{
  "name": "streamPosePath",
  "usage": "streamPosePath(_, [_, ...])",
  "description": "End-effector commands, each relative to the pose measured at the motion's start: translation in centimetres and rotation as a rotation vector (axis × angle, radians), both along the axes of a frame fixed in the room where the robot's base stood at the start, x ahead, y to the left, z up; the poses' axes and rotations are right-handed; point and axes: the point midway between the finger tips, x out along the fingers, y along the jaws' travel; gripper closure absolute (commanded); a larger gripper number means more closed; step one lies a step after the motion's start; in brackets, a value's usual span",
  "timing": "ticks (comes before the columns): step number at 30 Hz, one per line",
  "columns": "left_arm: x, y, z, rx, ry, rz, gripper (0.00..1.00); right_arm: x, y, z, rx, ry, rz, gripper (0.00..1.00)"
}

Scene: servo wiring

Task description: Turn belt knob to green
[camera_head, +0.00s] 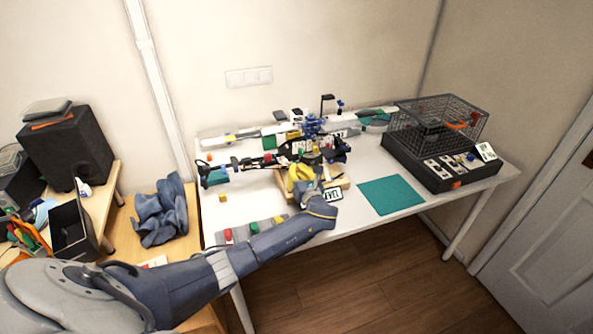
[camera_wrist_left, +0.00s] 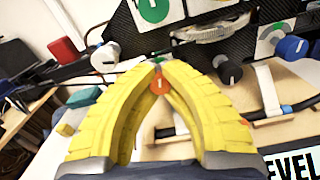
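My left gripper (camera_head: 304,171) has yellow fingers and is over the blue-and-black device in the middle of the table. In the left wrist view its fingertips (camera_wrist_left: 158,65) nearly meet, with nothing clearly held. A small orange disc marked 1 (camera_wrist_left: 160,86) shows between the fingers. Beyond them is a black panel with a round green mark (camera_wrist_left: 153,9). Three knobs stand around it: a white one (camera_wrist_left: 105,57), a dark one (camera_wrist_left: 228,70) and a blue-and-black one (camera_wrist_left: 290,47). I cannot tell which one is the belt knob. My right gripper is not in view.
A wire cage on a black box (camera_head: 437,140) stands at the table's right. A teal mat (camera_head: 391,195) lies flat in front of it. A grey strip with coloured blocks (camera_head: 241,234) lies front left. A "LEVEL" sign (camera_wrist_left: 291,168) is close beside the gripper. Long assemblies fill the back.

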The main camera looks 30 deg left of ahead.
Motion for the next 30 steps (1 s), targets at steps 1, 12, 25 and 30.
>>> streamPosePath(1, [0.0,0.0,0.0,0.000,0.000,0.000,1.00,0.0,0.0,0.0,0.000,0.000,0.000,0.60])
streamPosePath(12, [0.0,0.0,0.0,-0.001,-0.001,0.000,0.58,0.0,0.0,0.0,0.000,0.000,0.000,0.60])
streamPosePath(25, [-0.8,-1.1,-0.1,-0.004,-0.001,-0.003,0.58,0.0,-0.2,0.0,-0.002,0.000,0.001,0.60])
streamPosePath(30, [-2.6,-3.1,-0.1,-0.004,-0.001,-0.002,0.58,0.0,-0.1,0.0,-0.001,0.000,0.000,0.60])
